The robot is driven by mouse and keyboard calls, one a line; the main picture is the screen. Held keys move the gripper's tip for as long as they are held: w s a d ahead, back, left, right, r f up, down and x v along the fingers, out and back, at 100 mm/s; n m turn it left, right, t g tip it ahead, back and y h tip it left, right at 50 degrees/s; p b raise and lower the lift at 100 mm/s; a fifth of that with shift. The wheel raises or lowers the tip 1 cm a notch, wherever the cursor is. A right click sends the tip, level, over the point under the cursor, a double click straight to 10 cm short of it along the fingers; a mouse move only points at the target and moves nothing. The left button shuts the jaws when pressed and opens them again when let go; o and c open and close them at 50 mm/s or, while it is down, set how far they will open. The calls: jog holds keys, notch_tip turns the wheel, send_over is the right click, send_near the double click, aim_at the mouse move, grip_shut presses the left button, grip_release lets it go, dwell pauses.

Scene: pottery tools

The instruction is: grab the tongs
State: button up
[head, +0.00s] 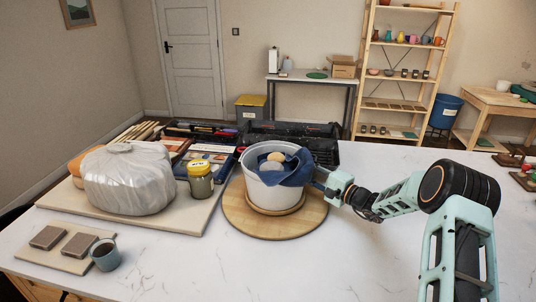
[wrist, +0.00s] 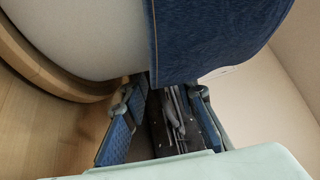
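My gripper (head: 320,178) is at the right side of the white bucket (head: 262,186), close by the blue cloth (head: 294,172) that hangs over its rim. In the wrist view, its two blue finger pads (wrist: 163,124) stand apart, with a gap between them. Through that gap I see grey metal tools (wrist: 175,112) against a dark surface, seemingly beyond the fingers. I cannot tell whether one of them is the tongs. In the head view I cannot make out any tongs. The cloth (wrist: 205,35) covers much of the wrist view's top.
The bucket stands on a round wooden board (head: 240,222). Black toolboxes (head: 322,150) stand behind it. A jar with a yellow lid (head: 201,182) and a plastic-wrapped lump (head: 128,180) are at left. The front of the marble table (head: 200,270) is mostly clear.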

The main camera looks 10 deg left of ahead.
jog(key=shift+w+a, duration=0.4)
jog(key=shift+a, duration=0.1)
grip_shut()
jog(key=shift+d+r, duration=0.1)
